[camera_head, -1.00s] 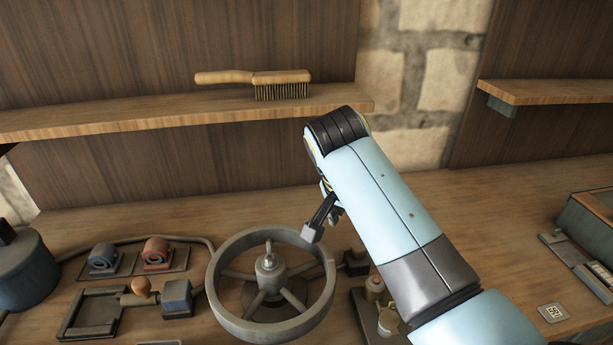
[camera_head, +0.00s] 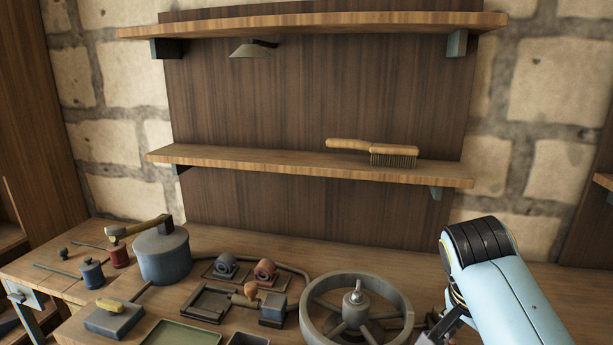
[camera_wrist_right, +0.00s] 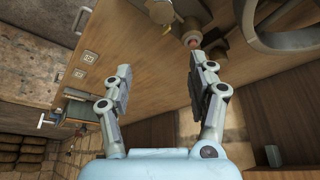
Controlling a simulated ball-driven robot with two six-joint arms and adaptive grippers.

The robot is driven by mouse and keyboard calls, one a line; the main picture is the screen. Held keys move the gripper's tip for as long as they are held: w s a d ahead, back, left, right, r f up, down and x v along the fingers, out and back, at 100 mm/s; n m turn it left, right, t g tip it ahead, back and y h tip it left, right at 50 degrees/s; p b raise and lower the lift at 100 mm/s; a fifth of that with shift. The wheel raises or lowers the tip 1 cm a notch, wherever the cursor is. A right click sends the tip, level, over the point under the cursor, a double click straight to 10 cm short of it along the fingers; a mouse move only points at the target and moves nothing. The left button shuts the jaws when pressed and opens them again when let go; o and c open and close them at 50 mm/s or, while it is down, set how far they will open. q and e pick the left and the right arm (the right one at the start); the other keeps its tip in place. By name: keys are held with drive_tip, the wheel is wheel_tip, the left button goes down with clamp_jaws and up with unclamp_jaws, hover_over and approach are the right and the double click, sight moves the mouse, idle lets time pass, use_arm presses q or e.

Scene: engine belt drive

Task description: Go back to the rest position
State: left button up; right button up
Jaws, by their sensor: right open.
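My right arm comes into the head view from the lower right, beside the large grey flywheel (camera_head: 357,312). Of my right gripper (camera_head: 440,328) only a small dark part shows there, at the bottom edge. In the right wrist view my right gripper (camera_wrist_right: 157,85) is open, its two fingers wide apart with nothing between them. The bench top lies beyond the fingers. The flywheel also shows at the top right of the wrist view (camera_wrist_right: 262,30), apart from the fingers. My left gripper is not in view.
A wooden brush (camera_head: 372,150) lies on the lower shelf (camera_head: 230,158). The bench holds a blue-grey pot (camera_head: 162,255), a blue block (camera_head: 226,264), a red block (camera_head: 265,270), a wood-knobbed switch (camera_head: 250,290) and a yellow-topped grey block (camera_head: 113,318). An upper shelf (camera_head: 310,22) hangs above.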

drive_tip(key=s+r+n+t+y, duration=0.3)
drive_tip(key=s+n, duration=1)
drive_tip(key=s, duration=1.1)
drive_tip(key=s+d+f+g+b, duration=0.2)
drive_tip(key=f+b, duration=0.4)
drive_tip(key=f, duration=1.4)
drive_tip(key=s+d+f+g+b, duration=0.1)
drive_tip(key=f+b, duration=0.6)
drive_tip(key=f, duration=1.3)
use_arm(q)
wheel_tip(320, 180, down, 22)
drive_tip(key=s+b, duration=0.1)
drive_tip(key=b, duration=0.7)
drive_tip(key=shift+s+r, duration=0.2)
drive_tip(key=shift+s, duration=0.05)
use_arm(e)
drive_tip(key=s+f, duration=0.9)
drive_tip(key=f, duration=0.2)
drive_tip(key=s+d+f+g, duration=0.1)
drive_tip(key=s+f, duration=0.7)
drive_tip(key=f, duration=0.4)
drive_tip(key=shift+s+m, duration=0.35)
drive_tip(key=shift+m, duration=0.05)
use_arm(q)
drive_tip(key=shift+b, duration=0.3)
